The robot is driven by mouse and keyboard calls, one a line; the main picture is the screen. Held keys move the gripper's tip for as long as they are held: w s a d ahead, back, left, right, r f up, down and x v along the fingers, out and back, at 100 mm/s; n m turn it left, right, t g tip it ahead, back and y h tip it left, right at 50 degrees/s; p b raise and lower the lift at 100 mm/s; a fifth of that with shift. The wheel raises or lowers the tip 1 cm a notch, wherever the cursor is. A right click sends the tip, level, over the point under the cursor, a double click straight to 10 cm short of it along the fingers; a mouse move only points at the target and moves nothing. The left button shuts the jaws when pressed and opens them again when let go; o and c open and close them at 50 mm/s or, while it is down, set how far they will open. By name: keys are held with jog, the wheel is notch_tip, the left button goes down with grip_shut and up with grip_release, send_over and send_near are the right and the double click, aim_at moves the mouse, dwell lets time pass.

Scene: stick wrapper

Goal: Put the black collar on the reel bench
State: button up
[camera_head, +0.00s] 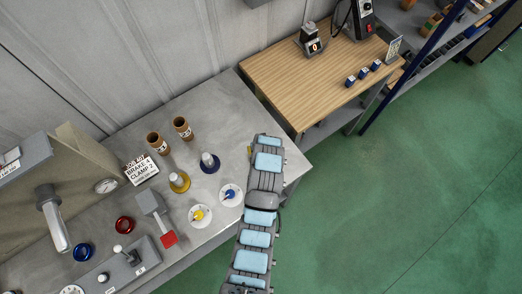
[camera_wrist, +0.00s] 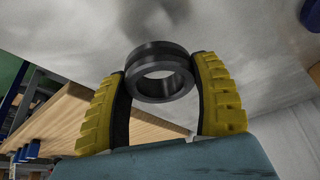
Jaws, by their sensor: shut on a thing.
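The black collar (camera_wrist: 156,53), a thick dark ring, shows in the wrist view between the two yellow-padded fingers of my gripper (camera_wrist: 161,70). The fingers are shut on its sides and its hole faces the camera. In the head view my arm reaches over the right end of a grey metal bench (camera_head: 215,120); its own links hide the collar and nearly all of the gripper. A wooden-topped bench (camera_head: 300,80) adjoins it at the back right. No visible label tells which one is the reel bench.
On the metal bench stand two brown cups (camera_head: 157,143), a yellow-based post (camera_head: 179,182), a blue-based post (camera_head: 209,163), white discs (camera_head: 230,195), a red ring (camera_head: 125,225) and a blue ring (camera_head: 83,252). The wooden top carries small blue blocks (camera_head: 363,75) and devices; its near left is clear.

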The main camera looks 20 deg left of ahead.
jog(key=shift+f+b, duration=0.4)
jog(key=shift+f, duration=1.25)
jog(key=shift+f, duration=0.15)
jog(key=o, duration=1.2)
jog(key=b+v, duration=0.2)
jog(key=v, duration=1)
jog(key=shift+w, duration=0.15)
